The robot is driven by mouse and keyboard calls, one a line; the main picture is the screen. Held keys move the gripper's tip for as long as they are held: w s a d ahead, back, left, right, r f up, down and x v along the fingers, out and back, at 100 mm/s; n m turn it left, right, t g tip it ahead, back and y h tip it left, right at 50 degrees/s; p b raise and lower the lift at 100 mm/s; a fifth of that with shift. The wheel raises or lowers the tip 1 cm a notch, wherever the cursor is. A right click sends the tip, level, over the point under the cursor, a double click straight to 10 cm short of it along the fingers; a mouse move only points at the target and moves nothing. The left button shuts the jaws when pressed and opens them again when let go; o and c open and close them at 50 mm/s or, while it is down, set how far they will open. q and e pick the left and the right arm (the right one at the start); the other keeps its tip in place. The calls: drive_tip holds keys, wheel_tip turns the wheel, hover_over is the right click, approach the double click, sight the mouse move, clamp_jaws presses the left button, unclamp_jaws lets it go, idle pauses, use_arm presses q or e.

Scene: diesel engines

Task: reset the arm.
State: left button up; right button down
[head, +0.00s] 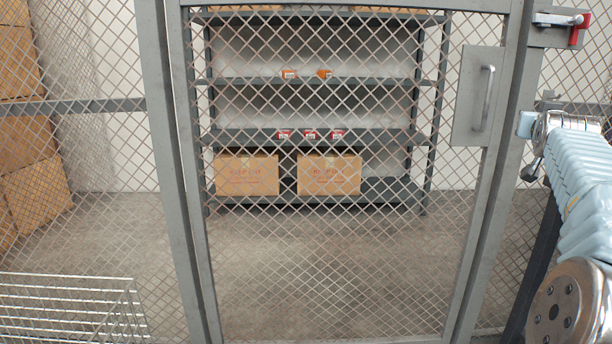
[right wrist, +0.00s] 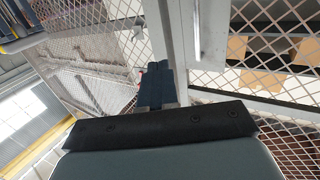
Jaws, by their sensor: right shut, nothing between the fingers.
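My right arm comes in at the right edge of the head view, in a pale blue ribbed cover, beside the door frame. In the right wrist view my right gripper (right wrist: 153,84) points up and away with its two dark fingers together and nothing between them. A wire-mesh door (head: 330,235) fills the middle of the head view and stands in its frame. It carries a grey plate with a door handle (head: 486,98). A latch with a red end (head: 578,30) sits at the top right of the frame. My left gripper is in neither view.
Behind the mesh, a dark shelf rack (head: 320,138) holds cardboard boxes (head: 246,174) and small red and orange packs. More cartons (head: 33,130) are stacked at the left. A wire basket (head: 70,305) stands at the lower left. The floor behind the door is clear.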

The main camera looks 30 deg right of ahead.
drive_tip(key=w+a+f+n+t+y, duration=0.1)
drive_tip(key=w+a+f+y, duration=0.2)
drive_tip(key=w+f, duration=0.9)
drive_tip(key=w+a+f+n+y, duration=0.3)
drive_tip(key=w+f, duration=0.5)
drive_tip(key=f, duration=0.7)
drive_tip(key=w+a+f+n+g+y, duration=0.1)
drive_tip(key=w+a+f+y, duration=0.25)
drive_tip(key=a+f, duration=0.65)
drive_tip(key=w+a+f+y, duration=0.3)
drive_tip(key=w+a+f, duration=0.3)
drive_tip(key=f, duration=0.6)
drive_tip(key=s+a+f+n+g+y, duration=0.15)
drive_tip(key=s+a+f, duration=0.25)
drive_tip(key=a+f, duration=0.65)
drive_tip(key=s+a+f+n+g+y, duration=0.1)
drive_tip(key=s+a+f+g+y, duration=0.15)
drive_tip(key=a+f, duration=0.8)
drive_tip(key=s+a+f+n+g+y, duration=0.1)
drive_tip(key=s+a+f+g, duration=0.1)
drive_tip(key=s+a, duration=0.8)
drive_tip(key=s+a+f+n+g+y, duration=0.1)
drive_tip(key=s+a+f+g+y, duration=0.1)
drive_tip(key=s+a, duration=0.9)
drive_tip(key=shift+a+f+n, duration=0.2)
drive_tip(key=shift+f+n, duration=0.15)
